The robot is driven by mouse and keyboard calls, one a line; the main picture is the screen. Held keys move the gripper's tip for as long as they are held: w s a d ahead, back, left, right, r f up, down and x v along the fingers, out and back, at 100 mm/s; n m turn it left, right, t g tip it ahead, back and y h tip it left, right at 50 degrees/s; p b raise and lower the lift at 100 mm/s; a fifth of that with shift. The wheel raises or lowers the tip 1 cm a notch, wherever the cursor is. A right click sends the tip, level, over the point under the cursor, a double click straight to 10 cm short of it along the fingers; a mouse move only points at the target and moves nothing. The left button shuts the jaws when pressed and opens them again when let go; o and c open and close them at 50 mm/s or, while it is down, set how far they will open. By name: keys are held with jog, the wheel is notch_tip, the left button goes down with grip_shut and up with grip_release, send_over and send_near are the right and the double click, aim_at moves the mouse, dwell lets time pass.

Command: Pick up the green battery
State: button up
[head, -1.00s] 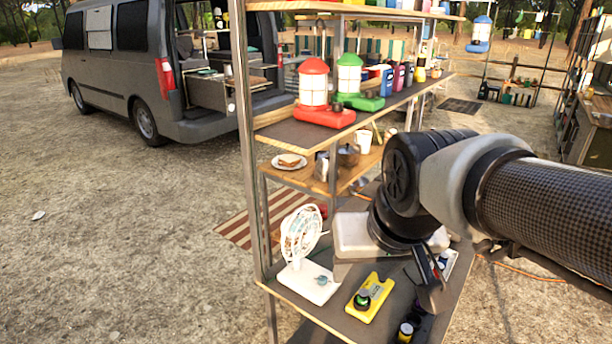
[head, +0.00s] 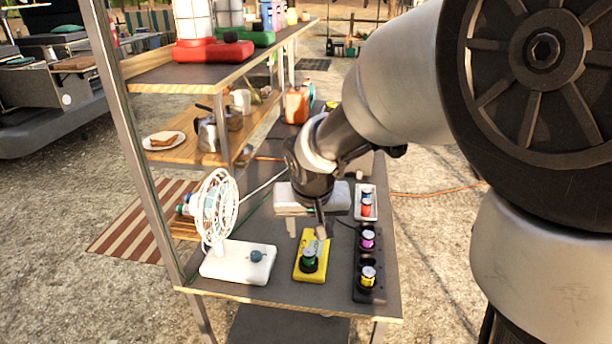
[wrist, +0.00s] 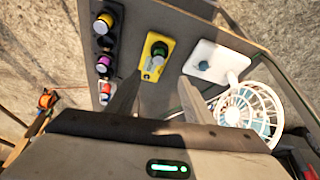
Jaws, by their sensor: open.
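The green battery (head: 309,261) is a short cylinder with a dark top. It stands upright on a yellow holder (head: 322,243) on the lower shelf, and it also shows in the wrist view (wrist: 159,49). My gripper (head: 319,222) is above and behind the yellow holder in the head view, clear of the battery. In the wrist view my gripper (wrist: 160,78) has its two fingers apart with nothing between them. The battery is just beyond the fingertips, in line with the gap.
A white fan (head: 215,210) stands left of the yellow holder. A black rack (head: 357,262) with a purple battery (head: 367,239) and a yellow battery (head: 367,276) is to the right. An upper shelf (head: 160,75) overhangs the back left.

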jog(key=b, duration=0.3)
send_over(309, 251)
jog(key=s, duration=0.3)
notch_tip(309, 251, down, 10)
jog(key=x, duration=0.2)
jog(key=b+x, duration=0.1)
jog(key=x, duration=0.3)
jog(key=shift+w, duration=0.35)
grip_shut()
